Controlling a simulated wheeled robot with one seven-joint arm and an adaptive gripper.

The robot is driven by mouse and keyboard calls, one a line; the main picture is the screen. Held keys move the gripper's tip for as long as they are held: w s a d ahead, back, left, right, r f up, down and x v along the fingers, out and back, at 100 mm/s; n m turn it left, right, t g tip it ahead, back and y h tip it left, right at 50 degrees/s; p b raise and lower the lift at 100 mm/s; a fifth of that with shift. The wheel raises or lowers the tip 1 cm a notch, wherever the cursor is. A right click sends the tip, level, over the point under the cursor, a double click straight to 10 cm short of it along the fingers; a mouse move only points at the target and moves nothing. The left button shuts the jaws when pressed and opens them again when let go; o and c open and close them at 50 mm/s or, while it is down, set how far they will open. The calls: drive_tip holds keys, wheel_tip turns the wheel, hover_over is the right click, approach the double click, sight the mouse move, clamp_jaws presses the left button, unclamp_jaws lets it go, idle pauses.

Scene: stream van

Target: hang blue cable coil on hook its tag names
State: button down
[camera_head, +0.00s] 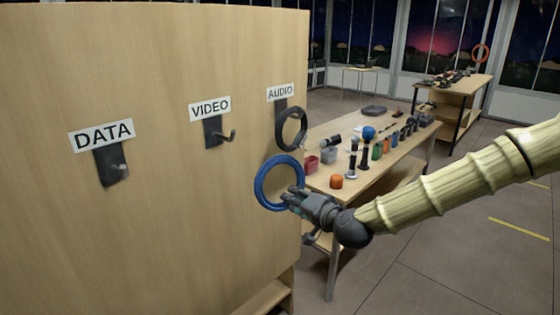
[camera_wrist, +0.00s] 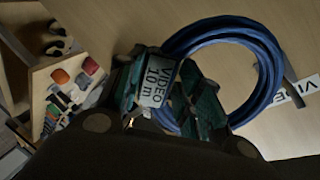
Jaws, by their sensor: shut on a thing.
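The blue cable coil (camera_head: 258,190) is held upright in front of the wood panel, below the AUDIO sign. My gripper (camera_head: 293,196) is shut on its lower right rim. In the wrist view the coil (camera_wrist: 272,75) loops beyond my fingers (camera_wrist: 168,92), and its tag (camera_wrist: 157,82) reads "VIDEO 10 m". The VIDEO hook (camera_head: 228,137) is bare, under the VIDEO sign (camera_head: 210,108), up and left of the coil. The DATA hook (camera_head: 116,168) is bare at far left. I cannot tell the gap between coil and panel.
A black coil (camera_head: 304,128) hangs under the AUDIO sign (camera_head: 280,92), just above the blue coil. A wooden table (camera_head: 385,158) with microphones, small bins and an orange object (camera_head: 336,181) stands right of the panel. The panel front (camera_head: 180,220) below the hooks is clear.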

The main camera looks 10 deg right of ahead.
drive_tip(key=s+a+r+n+y+p, duration=0.2)
drive_tip(key=a+r+y+p, duration=0.1)
drive_tip(key=r, duration=0.2)
drive_tip(key=s+a+r+n+y+p, duration=0.1)
drive_tip(key=s+a+r+y+p, duration=0.15)
drive_tip(key=r, duration=0.35)
drive_tip(key=f+b+x, duration=0.1)
drive_tip(key=f+x, duration=0.2)
drive_tip(key=x, duration=1.2)
drive_tip(key=shift+w, duration=0.35)
idle(1.1)
drive_tip(key=c, duration=0.9)
unclamp_jaws()
drive_tip(key=shift+d, duration=0.1)
